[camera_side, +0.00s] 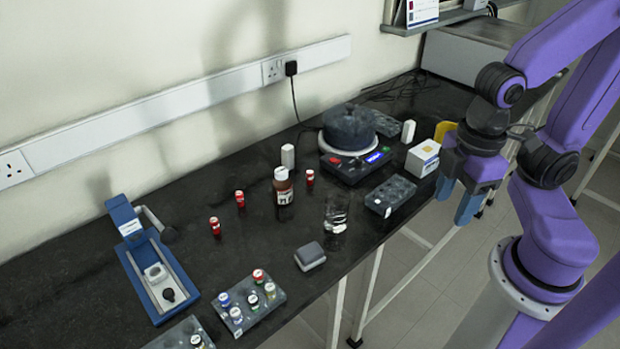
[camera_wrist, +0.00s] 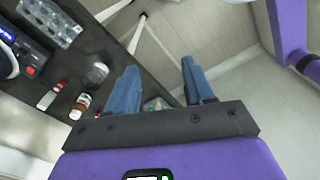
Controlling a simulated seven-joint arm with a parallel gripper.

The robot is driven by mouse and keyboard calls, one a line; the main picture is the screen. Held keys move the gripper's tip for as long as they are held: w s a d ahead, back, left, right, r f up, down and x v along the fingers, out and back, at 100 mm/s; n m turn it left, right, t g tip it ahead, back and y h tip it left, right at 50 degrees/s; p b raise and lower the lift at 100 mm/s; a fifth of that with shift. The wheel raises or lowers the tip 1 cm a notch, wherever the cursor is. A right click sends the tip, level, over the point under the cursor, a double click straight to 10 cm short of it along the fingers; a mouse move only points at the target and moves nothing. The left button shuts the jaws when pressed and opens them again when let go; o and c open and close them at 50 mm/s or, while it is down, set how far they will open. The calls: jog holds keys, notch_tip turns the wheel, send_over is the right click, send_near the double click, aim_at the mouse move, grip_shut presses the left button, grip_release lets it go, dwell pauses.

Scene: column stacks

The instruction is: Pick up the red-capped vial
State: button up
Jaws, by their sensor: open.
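Several small vials with red caps show in the side view. Three stand loose on the black bench, at the left (camera_side: 215,227), a little behind it (camera_side: 240,199) and by the brown bottle (camera_side: 310,178). Another red-capped vial (camera_side: 259,277) stands in the grey rack at the front with other vials. My gripper (camera_side: 456,198) is open and empty, fingers down, off the bench's right front edge and well away from all the vials. In the wrist view my gripper (camera_wrist: 159,70) shows two blue fingers apart, with nothing held.
A brown bottle (camera_side: 283,186), a glass beaker (camera_side: 336,213) and a grey box (camera_side: 310,256) stand mid-bench. A dark device with a display (camera_side: 360,165), an empty grey rack (camera_side: 390,195) and a white box (camera_side: 422,158) are nearer my gripper. A blue instrument (camera_side: 150,260) is at left.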

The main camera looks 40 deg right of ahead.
jog(key=w+a+r+n, duration=0.1)
jog(key=w+a, duration=0.4)
jog(key=w, duration=0.6)
jog(key=n+y, duration=0.1)
jog(key=n, duration=0.3)
send_over(310, 172)
jog(key=d, duration=0.2)
notch_tip(310, 172, down, 8)
jog(key=f, duration=0.5)
jog(key=a+f, duration=0.1)
jog(key=f, duration=0.5)
jog(key=a+f, duration=0.1)
jog(key=f, duration=0.4)
jog(key=shift+f, duration=0.35)
grip_shut()
